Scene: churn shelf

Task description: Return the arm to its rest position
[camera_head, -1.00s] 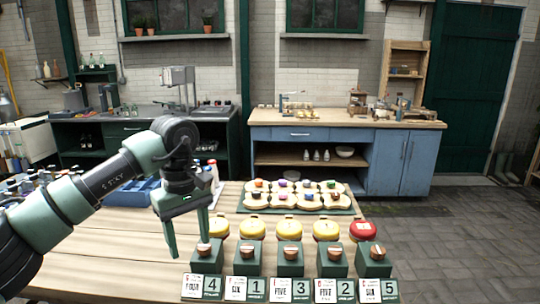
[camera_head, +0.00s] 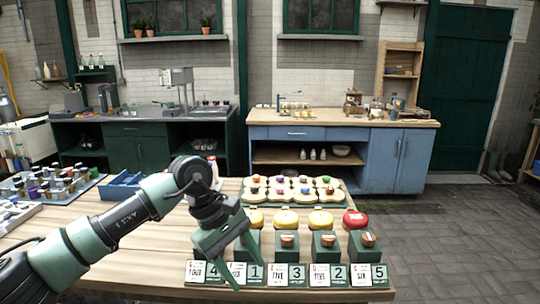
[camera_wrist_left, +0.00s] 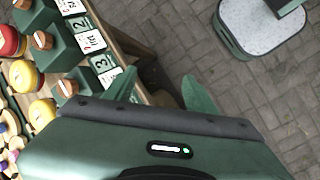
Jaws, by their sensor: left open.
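My left arm reaches in from the left in the head view. Its gripper (camera_head: 245,272) is open and empty, tilted, in front of the green blocks at the table's front edge. It hides part of the leftmost blocks and cards. In the left wrist view the two green fingers (camera_wrist_left: 160,88) are spread, with the table edge and paved floor beyond them. My right arm and gripper are not in view.
Green blocks with wooden knobs (camera_head: 324,242) and number cards (camera_head: 335,275) line the table front (camera_head: 120,268). Yellow round pieces (camera_head: 320,219) and a red one (camera_head: 355,219) stand behind. A tray of bottles (camera_head: 50,185) is at left. Floor right of the table is clear.

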